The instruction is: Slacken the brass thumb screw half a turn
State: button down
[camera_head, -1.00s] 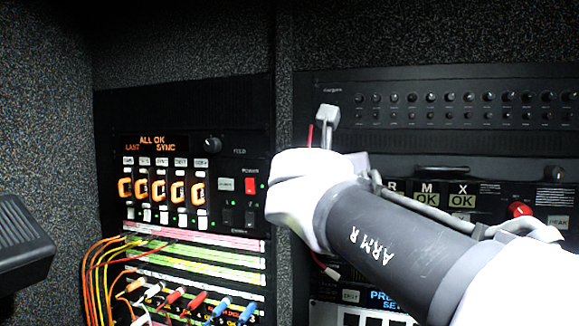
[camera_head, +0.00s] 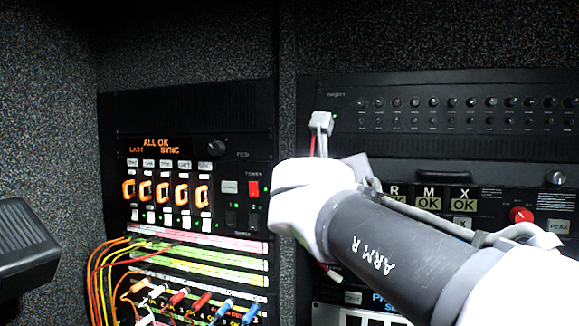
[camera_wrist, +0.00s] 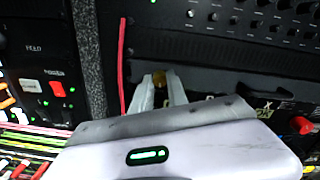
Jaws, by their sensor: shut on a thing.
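In the head view my gripper (camera_head: 321,121) points up at the left edge of the panel with the rows of small knobs. The screw itself is hidden there behind the fingers. How far the screw is turned cannot be seen.
A thin red strip (camera_wrist: 122,65) stands just left of the fingers. Further left is a unit with an orange "ALL OK" display (camera_head: 157,142), above coloured patch cables (camera_head: 100,270). A red knob (camera_head: 521,214) and lit keys (camera_head: 428,197) lie to the right.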

jog(key=shift+f+n+h+p, duration=0.2)
jog(key=shift+n+p, duration=1.1)
jog(key=shift+n, duration=6.9)
jog(key=shift+r+n+h+p, duration=0.2)
jog(key=shift+n+p, duration=1.05)
jog(key=shift+n, duration=6.95)
jog(key=shift+f, duration=0.15)
jog(key=c, duration=1.3)
grip_release()
